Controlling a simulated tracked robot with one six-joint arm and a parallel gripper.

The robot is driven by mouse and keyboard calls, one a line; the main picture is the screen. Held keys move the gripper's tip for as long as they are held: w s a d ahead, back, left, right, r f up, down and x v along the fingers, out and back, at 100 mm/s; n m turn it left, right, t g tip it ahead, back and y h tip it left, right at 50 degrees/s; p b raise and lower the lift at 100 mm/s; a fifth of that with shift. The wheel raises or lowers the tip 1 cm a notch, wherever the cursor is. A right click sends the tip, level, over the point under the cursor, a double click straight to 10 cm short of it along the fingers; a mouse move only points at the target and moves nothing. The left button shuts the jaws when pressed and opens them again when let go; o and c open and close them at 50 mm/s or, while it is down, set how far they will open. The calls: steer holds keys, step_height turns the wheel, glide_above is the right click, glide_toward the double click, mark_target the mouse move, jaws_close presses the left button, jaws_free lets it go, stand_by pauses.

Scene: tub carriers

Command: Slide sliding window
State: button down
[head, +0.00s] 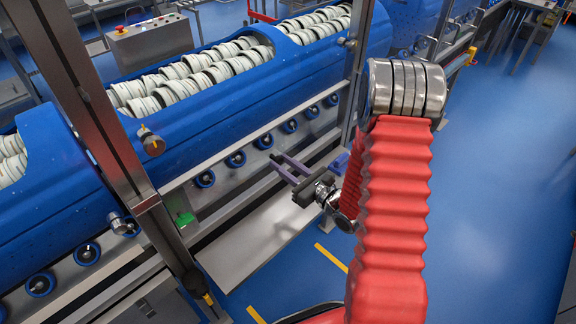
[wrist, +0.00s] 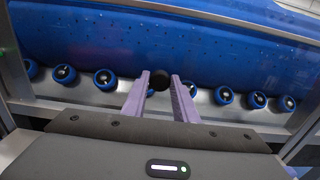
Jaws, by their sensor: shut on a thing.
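The sliding window is a clear pane, hard to make out, in front of the blue drum (head: 225,90). A round black knob (wrist: 159,81) shows in the wrist view between the tips of my gripper's two purple fingers (wrist: 160,84). My gripper (head: 278,159) is shut on this knob, with the fingers on its left and right sides. The pane's edges are not clear.
Metal posts (head: 108,130) stand at the left and behind my arm. Blue rollers (wrist: 104,78) line the drum's underside. Stacked white discs (head: 190,70) show through the drum's openings. A metal ledge (head: 255,235) lies below my gripper. Blue floor (head: 500,150) is free at the right.

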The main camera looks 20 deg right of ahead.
steer(key=shift+s+a, duration=0.2)
steer(key=shift+a, duration=0.05)
steer(key=c, duration=1.4)
jaws_free()
steer(key=shift+c, duration=0.2)
steer(key=shift+d, duration=0.1)
steer(key=shift+s+d, duration=0.1)
steer(key=shift+s+d, duration=0.3)
steer(key=shift+s, duration=0.25)
steer(key=v, duration=1.2)
steer(key=shift+s, duration=0.2)
steer(key=shift+f, duration=0.1)
